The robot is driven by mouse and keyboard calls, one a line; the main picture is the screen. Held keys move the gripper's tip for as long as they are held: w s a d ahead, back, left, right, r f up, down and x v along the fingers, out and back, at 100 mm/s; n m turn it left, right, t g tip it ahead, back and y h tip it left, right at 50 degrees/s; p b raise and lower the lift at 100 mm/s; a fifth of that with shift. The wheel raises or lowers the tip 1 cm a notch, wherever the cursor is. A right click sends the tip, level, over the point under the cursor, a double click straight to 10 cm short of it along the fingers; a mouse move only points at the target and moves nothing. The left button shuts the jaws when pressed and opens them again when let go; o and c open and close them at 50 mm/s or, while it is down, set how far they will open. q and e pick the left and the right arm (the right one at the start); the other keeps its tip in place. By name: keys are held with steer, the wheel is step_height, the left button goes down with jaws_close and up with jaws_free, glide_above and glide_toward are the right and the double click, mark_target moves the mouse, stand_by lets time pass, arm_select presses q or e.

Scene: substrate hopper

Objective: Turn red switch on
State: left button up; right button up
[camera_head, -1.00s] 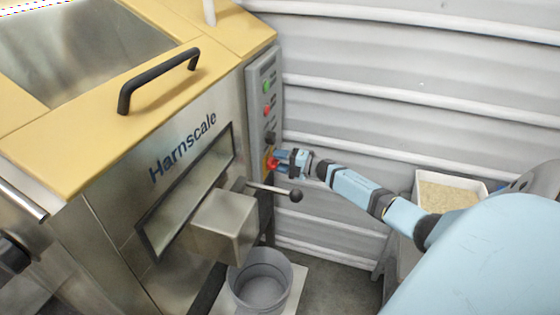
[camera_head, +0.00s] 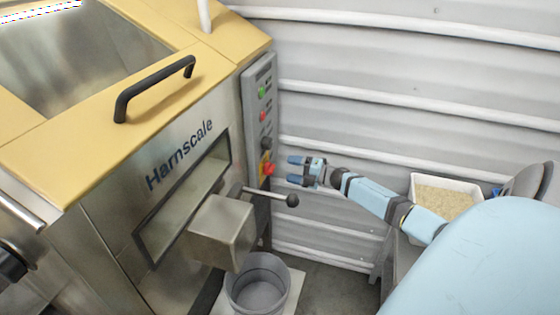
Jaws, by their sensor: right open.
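The red switch (camera_head: 269,169), on a yellow backing, sits low on the grey control panel (camera_head: 247,95) at the side of the Harnscale hopper (camera_head: 110,215). Above it on the panel are a black knob (camera_head: 266,144), a red button (camera_head: 263,116) and a green button (camera_head: 262,92). My right gripper (camera_head: 292,170) is open and empty, just right of the red switch, with a small gap between them. Its two blue fingers point left at the panel. Whether the switch is on or off cannot be told. My left gripper is not in view.
A lever with a black ball end (camera_head: 292,200) sticks out below the right gripper. A grey bucket (camera_head: 240,290) stands under the metal spout (camera_head: 222,230). A white tray of grain-like material (camera_head: 478,188) lies at right. A corrugated wall (camera_head: 420,120) stands behind.

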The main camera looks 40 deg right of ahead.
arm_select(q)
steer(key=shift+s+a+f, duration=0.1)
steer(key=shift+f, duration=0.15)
arm_select(e)
steer(key=v, duration=0.7)
steer(key=shift+s+d, duration=0.2)
steer(key=shift+s, duration=0.15)
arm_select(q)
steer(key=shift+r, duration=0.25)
